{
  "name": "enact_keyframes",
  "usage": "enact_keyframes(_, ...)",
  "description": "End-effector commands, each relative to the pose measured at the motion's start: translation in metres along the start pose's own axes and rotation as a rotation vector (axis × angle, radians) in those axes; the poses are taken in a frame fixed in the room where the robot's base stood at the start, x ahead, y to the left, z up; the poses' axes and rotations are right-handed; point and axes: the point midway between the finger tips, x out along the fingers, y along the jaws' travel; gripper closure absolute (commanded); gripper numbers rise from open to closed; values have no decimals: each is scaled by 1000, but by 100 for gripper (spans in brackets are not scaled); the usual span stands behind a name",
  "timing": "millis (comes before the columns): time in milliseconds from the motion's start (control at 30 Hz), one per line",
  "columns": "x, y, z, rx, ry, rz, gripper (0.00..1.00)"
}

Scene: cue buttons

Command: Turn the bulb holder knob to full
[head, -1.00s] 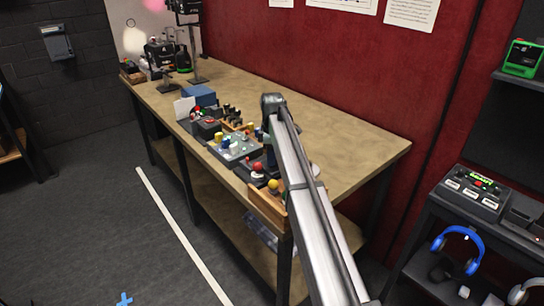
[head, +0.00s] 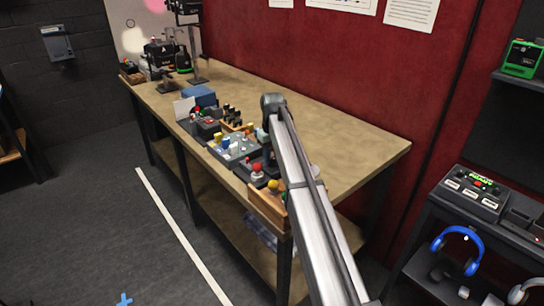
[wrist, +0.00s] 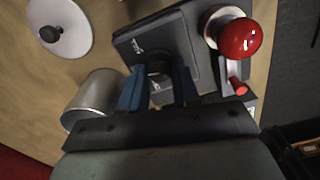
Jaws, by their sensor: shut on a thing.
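In the wrist view, a dark grey box (wrist: 190,35) carries a dark round knob (wrist: 158,70) on its face. My gripper (wrist: 158,88) has its blue fingers on either side of this knob and is shut on it. The fingers and palm hide part of the knob, so I cannot read its setting. A glossy red bulb-like ball (wrist: 240,38) sits in a pale collar at the box's right end, beside a small red-tipped lever (wrist: 237,85). In the head view, the red ball (head: 257,167) shows left of my arm, which hides most of the gripper.
A metal cylinder (wrist: 93,98) and a pale disc with a black knob (wrist: 60,25) stand left of the box. A button panel (head: 233,147) and a wooden box (head: 268,205) flank it on the wooden bench (head: 340,150). The bench's back right is clear.

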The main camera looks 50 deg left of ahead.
Motion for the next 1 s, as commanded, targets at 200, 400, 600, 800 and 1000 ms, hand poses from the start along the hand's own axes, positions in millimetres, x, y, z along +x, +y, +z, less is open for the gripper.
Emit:
enact_keyframes(200, 1, 0, 1, 205, -1, -1, 99)
enact_keyframes(400, 1, 1, 1, 394, -1, 0, 99)
enact_keyframes(600, 1, 1, 1, 569, -2, 0, 99)
enact_keyframes(800, 1, 2, 2, 710, -2, 0, 99)
enact_keyframes(1000, 1, 2, 2, 804, -2, 0, 99)
